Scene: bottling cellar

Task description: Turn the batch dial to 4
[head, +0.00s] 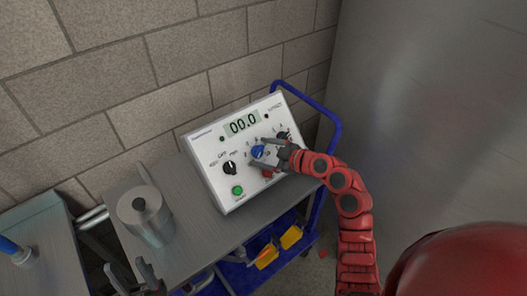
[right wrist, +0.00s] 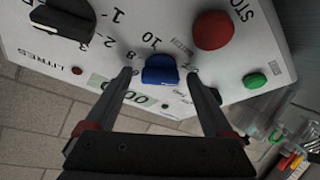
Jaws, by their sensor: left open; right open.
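A white control panel (head: 215,150) with a display reading 00.0 stands tilted on a grey cart top. A blue dial (head: 258,152) sits near its middle, with numbers around it; 8 and 10 are readable in the right wrist view (right wrist: 160,70). I cannot read a "batch" label or tell where the dial points. My right gripper (head: 258,152) is open, its fingers on either side of the blue dial; whether they touch it is unclear. The fingers also show in the right wrist view (right wrist: 160,75). My left gripper (head: 135,277) is open and empty at the bottom left.
The panel also has a black knob (head: 230,168), another black knob (right wrist: 65,18) marked 1, 2, 3, a red STOP button (right wrist: 213,30) and a green button (head: 237,190). A metal canister (head: 146,216) stands left of the panel. A brick wall is behind.

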